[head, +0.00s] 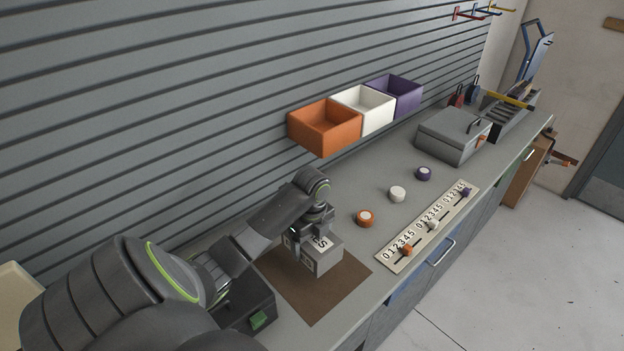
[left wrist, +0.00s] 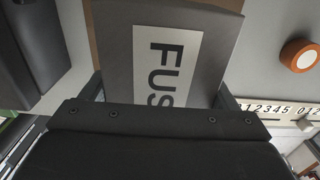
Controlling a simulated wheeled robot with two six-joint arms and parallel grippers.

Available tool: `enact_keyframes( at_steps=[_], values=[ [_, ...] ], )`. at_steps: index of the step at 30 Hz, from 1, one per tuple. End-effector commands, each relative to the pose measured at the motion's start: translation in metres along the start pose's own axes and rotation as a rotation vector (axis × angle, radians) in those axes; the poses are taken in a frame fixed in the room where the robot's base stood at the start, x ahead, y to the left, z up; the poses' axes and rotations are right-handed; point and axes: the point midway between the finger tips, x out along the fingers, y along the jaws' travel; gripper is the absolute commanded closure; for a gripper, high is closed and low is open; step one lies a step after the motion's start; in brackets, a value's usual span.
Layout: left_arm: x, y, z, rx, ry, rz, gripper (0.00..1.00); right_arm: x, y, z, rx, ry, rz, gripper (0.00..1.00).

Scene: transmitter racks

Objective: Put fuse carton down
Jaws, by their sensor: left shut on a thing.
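The fuse carton is a grey box with a white label (head: 322,258) on the brown mat (head: 345,283) on the counter. In the left wrist view the carton (left wrist: 215,35) fills the upper middle, its label reading "FUS", the rest cut off by my gripper body. My left gripper (head: 305,243) comes down from above and is shut on the carton, with a finger at either side. The carton is over or on the mat; I cannot tell whether its base touches. My right gripper is not in view.
A dark box with a green button (head: 258,319) stands left of the mat. Orange (head: 365,217), white (head: 397,194) and purple (head: 423,173) round pieces and a numbered slider strip (head: 412,243) lie right. Coloured bins (head: 325,139) hang on the slatted wall. A grey case (head: 448,143) sits farther back.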

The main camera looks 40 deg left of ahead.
Motion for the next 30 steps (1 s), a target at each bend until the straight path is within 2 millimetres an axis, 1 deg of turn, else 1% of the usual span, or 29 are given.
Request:
enact_keyframes(
  at_steps=[1,3,10,16,19,29,30],
  values=[
    [0.008,0.000,-0.001,-0.002,0.003,0.002,0.56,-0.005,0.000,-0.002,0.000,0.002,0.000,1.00],
    [0.019,0.000,-0.001,-0.002,0.001,0.001,0.56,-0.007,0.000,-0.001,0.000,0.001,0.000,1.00],
    [0.041,0.000,0.000,-0.003,0.000,0.000,0.56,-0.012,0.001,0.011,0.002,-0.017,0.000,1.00],
    [0.065,-0.001,0.000,-0.003,0.000,-0.001,0.56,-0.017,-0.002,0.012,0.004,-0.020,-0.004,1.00],
    [0.069,-0.001,0.000,-0.001,-0.001,-0.003,0.56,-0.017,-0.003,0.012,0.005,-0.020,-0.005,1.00],
    [0.072,-0.001,0.000,-0.002,-0.002,-0.003,0.56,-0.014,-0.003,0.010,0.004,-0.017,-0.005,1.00],
    [0.072,-0.001,0.000,-0.002,-0.001,-0.002,0.14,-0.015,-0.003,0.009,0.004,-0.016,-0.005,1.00]
  ],
)
